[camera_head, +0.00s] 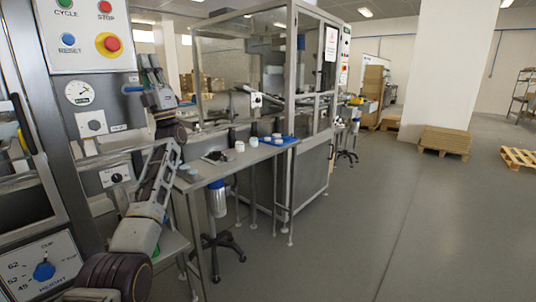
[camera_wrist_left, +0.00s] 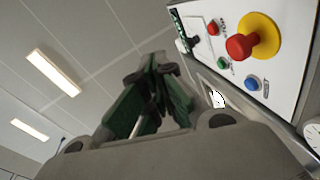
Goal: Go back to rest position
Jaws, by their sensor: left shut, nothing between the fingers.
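My left gripper (camera_head: 148,62) points upward in front of the grey machine panel at the left of the head view. In the left wrist view my left gripper (camera_wrist_left: 158,62) has its green-padded fingers closed together at the tips, with nothing between them. My left arm rises from the lower left, bent at the elbow. My right gripper and right arm are not in view.
The control panel (camera_head: 86,75) has a red stop button (camera_head: 112,44) close to my left gripper. A narrow steel table (camera_head: 215,174) with small white jars (camera_head: 240,146) and a blue tray (camera_head: 286,142) stands beyond the arm. Open floor (camera_head: 350,230) lies to the right.

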